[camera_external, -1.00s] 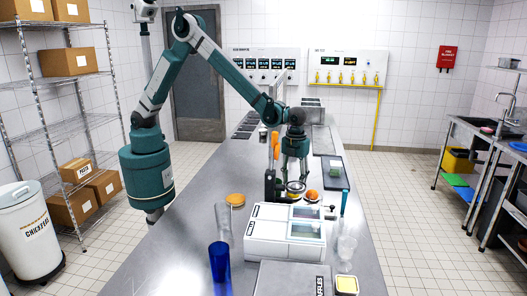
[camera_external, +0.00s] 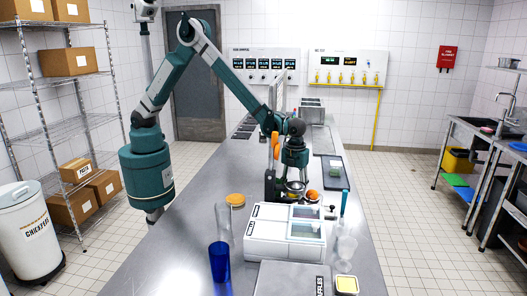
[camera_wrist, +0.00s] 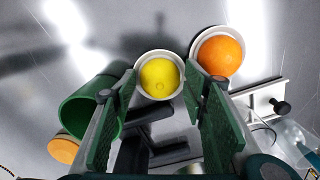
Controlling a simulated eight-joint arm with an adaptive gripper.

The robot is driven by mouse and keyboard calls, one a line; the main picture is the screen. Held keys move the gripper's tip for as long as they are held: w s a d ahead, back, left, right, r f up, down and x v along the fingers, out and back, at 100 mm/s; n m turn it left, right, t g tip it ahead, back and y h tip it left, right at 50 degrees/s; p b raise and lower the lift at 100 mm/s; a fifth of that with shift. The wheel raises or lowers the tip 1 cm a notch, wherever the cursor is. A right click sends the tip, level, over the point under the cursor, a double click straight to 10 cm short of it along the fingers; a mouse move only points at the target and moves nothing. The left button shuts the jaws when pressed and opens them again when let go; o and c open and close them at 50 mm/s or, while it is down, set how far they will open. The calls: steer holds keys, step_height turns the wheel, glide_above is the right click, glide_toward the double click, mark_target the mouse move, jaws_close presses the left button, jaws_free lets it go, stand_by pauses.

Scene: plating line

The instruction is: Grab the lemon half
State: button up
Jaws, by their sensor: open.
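The lemon half (camera_wrist: 160,77) is yellow and sits in a small white bowl (camera_wrist: 142,62) in the wrist view, with its rounded side toward the camera. My gripper (camera_wrist: 167,85) is open, its two green-padded fingers on either side of the lemon's lower edge in that view. No contact with the lemon shows. In the external view my gripper (camera_external: 294,182) points down just above the bowl on the steel counter, and the lemon is mostly hidden behind its fingers and the white box.
An orange (camera_wrist: 220,55) in a white dish stands right beside the lemon's bowl. A green cylinder (camera_wrist: 92,108) stands close on the left. In the external view, a white box (camera_external: 270,240) and a blue glass (camera_external: 219,262) stand nearer the camera.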

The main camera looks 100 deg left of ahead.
steer(key=c, duration=0.7)
steer(key=shift+o, duration=0.2)
steer(key=shift+r, duration=0.15)
steer(key=shift+r, duration=4.85)
